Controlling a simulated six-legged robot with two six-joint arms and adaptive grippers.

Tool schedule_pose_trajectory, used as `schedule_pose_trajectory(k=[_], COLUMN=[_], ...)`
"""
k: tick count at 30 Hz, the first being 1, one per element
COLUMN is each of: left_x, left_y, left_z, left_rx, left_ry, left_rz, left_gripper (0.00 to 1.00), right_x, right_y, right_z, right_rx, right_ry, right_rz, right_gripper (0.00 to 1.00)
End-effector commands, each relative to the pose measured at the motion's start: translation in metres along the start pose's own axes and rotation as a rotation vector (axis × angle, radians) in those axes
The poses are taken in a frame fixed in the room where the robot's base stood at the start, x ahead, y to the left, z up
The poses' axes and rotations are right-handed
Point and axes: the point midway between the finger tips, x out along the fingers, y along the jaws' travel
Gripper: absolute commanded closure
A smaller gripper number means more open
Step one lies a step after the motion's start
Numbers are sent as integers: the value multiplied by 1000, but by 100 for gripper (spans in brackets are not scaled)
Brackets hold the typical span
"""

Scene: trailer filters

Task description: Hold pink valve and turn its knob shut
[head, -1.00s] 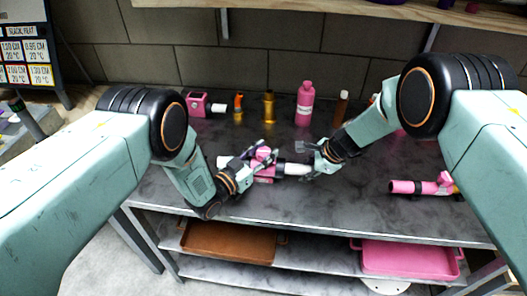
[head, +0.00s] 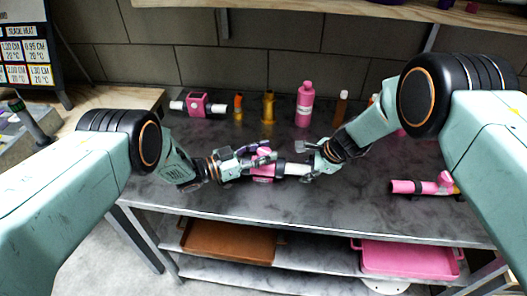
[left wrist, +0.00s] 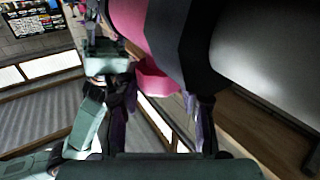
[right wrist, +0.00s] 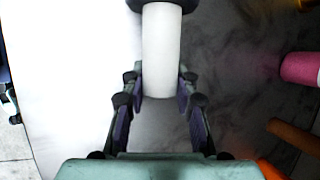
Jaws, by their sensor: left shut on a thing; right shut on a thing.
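The pink valve (head: 263,172) lies across the middle of the dark table, with dark rings and white pipe ends. My right gripper (head: 308,161) is shut on its right white pipe end, which shows between the fingers in the right wrist view (right wrist: 161,45). My left gripper (head: 266,155) is at the valve's knob (head: 262,151), its fingers closed on it from the left. In the left wrist view the pink knob part (left wrist: 153,78) shows between the fingers, close to the valve body (left wrist: 133,22). The fingers partly hide the knob, so its angle cannot be told.
Behind stand a pink block with white ends (head: 197,104), an orange part (head: 238,108), a gold part (head: 268,107), a pink bottle (head: 304,105) and a brown bottle (head: 341,108). Another pink fitting (head: 408,187) lies at right. Trays (head: 228,243) are below. The front table is clear.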

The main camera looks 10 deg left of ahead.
Motion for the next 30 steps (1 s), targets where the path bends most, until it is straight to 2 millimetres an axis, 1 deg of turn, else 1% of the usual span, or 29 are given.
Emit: schedule_pose_trajectory(k=[6, 13, 30], left_x=[1, 1, 0], left_y=[-1, -1, 0], left_z=[-1, -1, 0], left_rx=[4, 4, 2], left_ry=[5, 5, -3], left_rz=[96, 169, 222], left_gripper=[93, 93, 93], right_x=[1, 1, 1], right_y=[2, 2, 2], right_z=[1, 1, 1], right_rx=[-3, -3, -4], right_ry=[-2, -2, -1], right_rz=[5, 6, 5], right_gripper=[100, 100, 100])
